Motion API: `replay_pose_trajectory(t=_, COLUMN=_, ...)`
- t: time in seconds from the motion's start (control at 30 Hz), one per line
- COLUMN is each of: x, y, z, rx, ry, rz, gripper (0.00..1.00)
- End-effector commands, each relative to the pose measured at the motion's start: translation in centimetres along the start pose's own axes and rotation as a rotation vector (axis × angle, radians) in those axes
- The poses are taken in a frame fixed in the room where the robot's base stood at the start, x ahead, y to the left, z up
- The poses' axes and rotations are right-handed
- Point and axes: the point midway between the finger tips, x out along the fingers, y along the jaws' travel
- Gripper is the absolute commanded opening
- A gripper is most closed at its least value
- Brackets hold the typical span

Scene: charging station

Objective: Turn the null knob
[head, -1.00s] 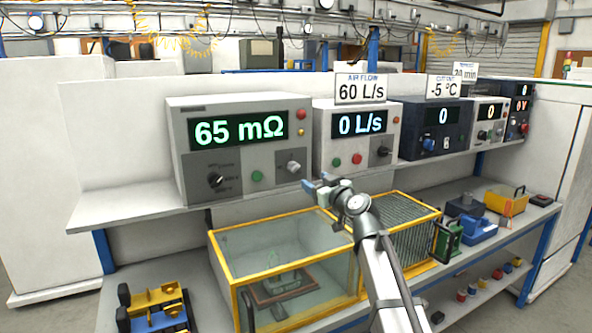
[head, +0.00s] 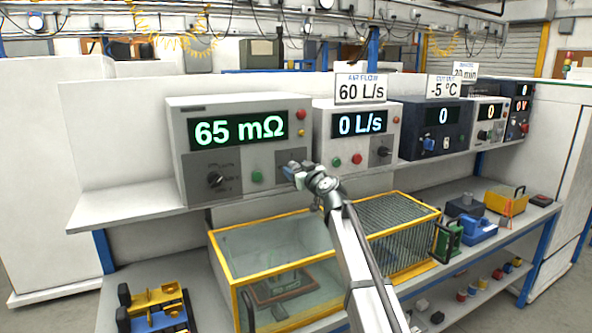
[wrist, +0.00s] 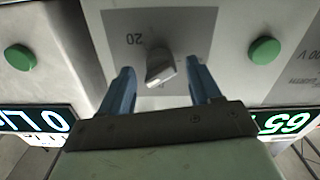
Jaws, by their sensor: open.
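The grey meter box (head: 240,110) on the shelf reads 65 mΩ in green. Its pale grey knob at the lower right of the panel shows in the wrist view (wrist: 160,68), where the picture is upside down, with "20" printed beside it. No "null" label is legible. My gripper (head: 290,169) is at this knob and covers it in the head view. In the wrist view, the two blue fingers of my gripper (wrist: 160,84) are apart, one on each side of the knob, with gaps. I cannot tell the exact depth to the panel.
A green button (head: 256,177) and a dark selector knob (head: 215,180) sit left of my gripper. The air flow box (head: 352,150), reading 0 L/s, stands close on the right. A yellow-framed glass case (head: 235,262) is below the shelf.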

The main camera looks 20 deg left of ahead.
Motion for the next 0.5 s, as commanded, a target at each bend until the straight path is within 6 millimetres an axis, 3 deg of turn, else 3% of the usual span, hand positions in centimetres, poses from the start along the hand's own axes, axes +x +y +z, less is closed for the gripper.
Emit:
replay_pose_trajectory(t=0.1, x=0.97, y=0.00, z=-0.02, rx=0.000, ry=0.000, rz=0.000, gripper=0.63)
replay_pose_trajectory(t=0.37, x=1.04, y=-0.06, z=0.00, rx=0.000, ry=0.000, rz=0.000, gripper=0.63)
replay_pose_trajectory(t=0.5, x=1.04, y=-0.05, z=0.01, rx=0.000, ry=0.000, rz=0.000, gripper=0.52)
